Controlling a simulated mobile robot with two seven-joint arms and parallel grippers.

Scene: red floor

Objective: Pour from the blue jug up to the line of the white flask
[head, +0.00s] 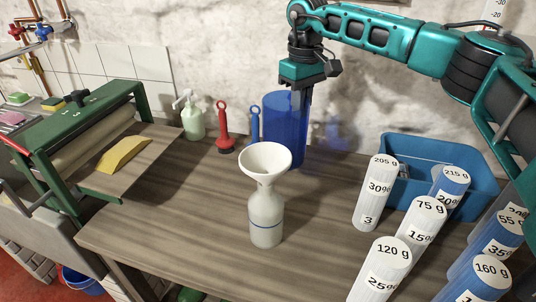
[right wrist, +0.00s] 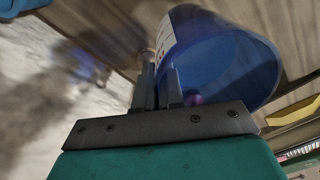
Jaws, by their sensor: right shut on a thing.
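The blue jug (head: 284,120) is translucent and stands nearly upright behind the flask, at the back of the table. My right gripper (head: 306,100) is shut on the jug's wall at its right side; the right wrist view shows the fingers (right wrist: 158,88) at the rim of the jug (right wrist: 225,60). I cannot tell how full the jug is. The white flask (head: 265,212) stands upright on the table, in front of and left of the jug, with a blue line around its lower body. A wide white funnel mouth (head: 265,160) tops it. My left gripper is not in view.
White and blue labelled cylinders (head: 385,270) crowd the right front, by a blue bin (head: 470,185). A soap bottle (head: 191,118), a red tool (head: 224,130) and a blue tool (head: 254,124) stand at the back. A green-framed roller press (head: 95,130) is left. The table's left front is clear.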

